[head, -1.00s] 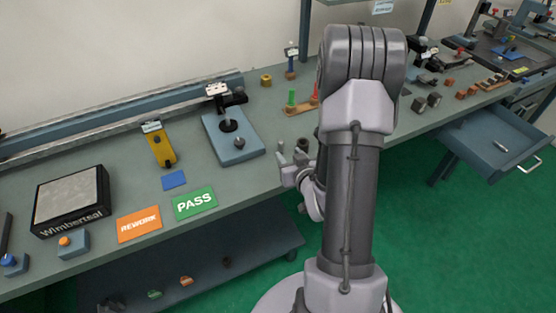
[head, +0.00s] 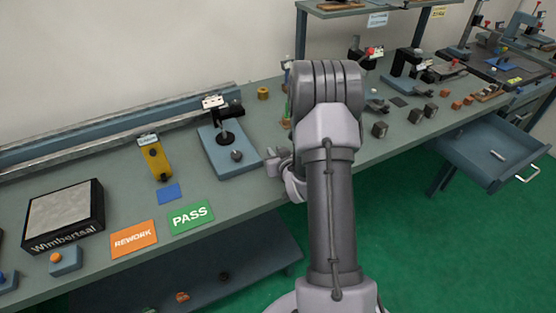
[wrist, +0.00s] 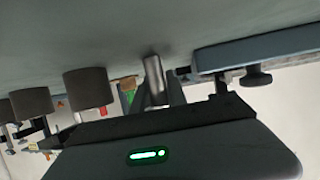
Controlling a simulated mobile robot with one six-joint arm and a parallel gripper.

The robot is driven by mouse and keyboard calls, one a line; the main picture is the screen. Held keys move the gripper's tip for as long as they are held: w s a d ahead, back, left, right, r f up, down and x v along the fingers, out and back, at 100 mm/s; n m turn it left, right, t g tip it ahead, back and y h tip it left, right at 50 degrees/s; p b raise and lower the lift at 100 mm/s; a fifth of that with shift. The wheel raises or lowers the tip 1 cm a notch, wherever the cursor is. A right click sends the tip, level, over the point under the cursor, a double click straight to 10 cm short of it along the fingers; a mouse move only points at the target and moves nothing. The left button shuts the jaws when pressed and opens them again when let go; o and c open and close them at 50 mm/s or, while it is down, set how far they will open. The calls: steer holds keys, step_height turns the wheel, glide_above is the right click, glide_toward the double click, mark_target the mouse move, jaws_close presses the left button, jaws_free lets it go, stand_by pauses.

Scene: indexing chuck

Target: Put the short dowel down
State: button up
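The short dowel (wrist: 153,76) is a plain grey metal pin in the wrist view. It stands between the two dark fingers of my gripper (wrist: 157,92), which look closed on its sides. Its far end is close to the grey bench top; I cannot tell if it touches. My arm hides part of the bench there, and the dowel is too small to make out clearly.
The green PASS card (head: 191,216), orange REWORK card (head: 134,239) and blue square (head: 168,193) lie on the bench (head: 107,190) left of the fixture. A scale (head: 64,215) stands farther left. Dark cylinders (wrist: 86,90) stand near my gripper in the wrist view.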

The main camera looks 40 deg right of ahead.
jaws_close()
